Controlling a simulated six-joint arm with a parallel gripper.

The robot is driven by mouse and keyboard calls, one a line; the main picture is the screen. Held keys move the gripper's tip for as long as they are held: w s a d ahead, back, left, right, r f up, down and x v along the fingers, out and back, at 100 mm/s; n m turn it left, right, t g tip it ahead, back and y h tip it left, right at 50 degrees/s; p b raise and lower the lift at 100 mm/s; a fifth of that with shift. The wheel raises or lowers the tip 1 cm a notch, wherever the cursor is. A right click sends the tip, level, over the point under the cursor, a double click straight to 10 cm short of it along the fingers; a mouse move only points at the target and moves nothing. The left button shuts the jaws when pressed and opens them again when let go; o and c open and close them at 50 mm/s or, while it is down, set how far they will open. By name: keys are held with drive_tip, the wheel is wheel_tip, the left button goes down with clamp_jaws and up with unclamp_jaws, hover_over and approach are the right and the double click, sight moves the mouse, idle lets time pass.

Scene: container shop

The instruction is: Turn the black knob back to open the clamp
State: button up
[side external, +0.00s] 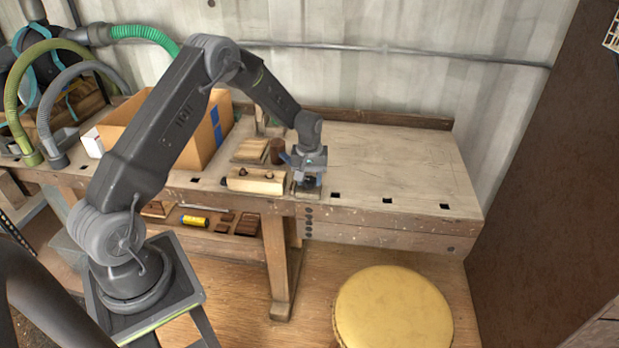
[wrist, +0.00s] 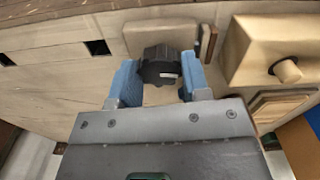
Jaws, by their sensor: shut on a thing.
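The black knob (wrist: 158,66) is a lobed dial with a small white mark on its right side. It sits between the two blue fingers of my gripper (wrist: 159,82) in the wrist view, and the fingers are shut on it. In the side external view my gripper (side external: 307,181) points down at the front edge of the workbench, and the knob shows only as a dark spot there. The clamp is mostly hidden by the gripper. A small wood and metal piece (wrist: 207,42) stands just right of the knob in the wrist view.
A pale wooden block (side external: 256,181) with dark pegs lies just left of my gripper. A brown cup (side external: 277,151) and wooden boards (side external: 249,151) stand behind it. A cardboard box (side external: 205,135) is further left. The workbench (side external: 400,160) is clear to the right. A yellow stool (side external: 393,310) stands in front.

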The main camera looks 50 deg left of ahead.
sight(309, 179)
drive_tip(key=shift+n, duration=0.4)
drive_tip(key=o, duration=0.9)
drive_tip(key=shift+o, duration=0.2)
wheel_tip(309, 179, up, 14)
drive_tip(key=shift+f, duration=0.1)
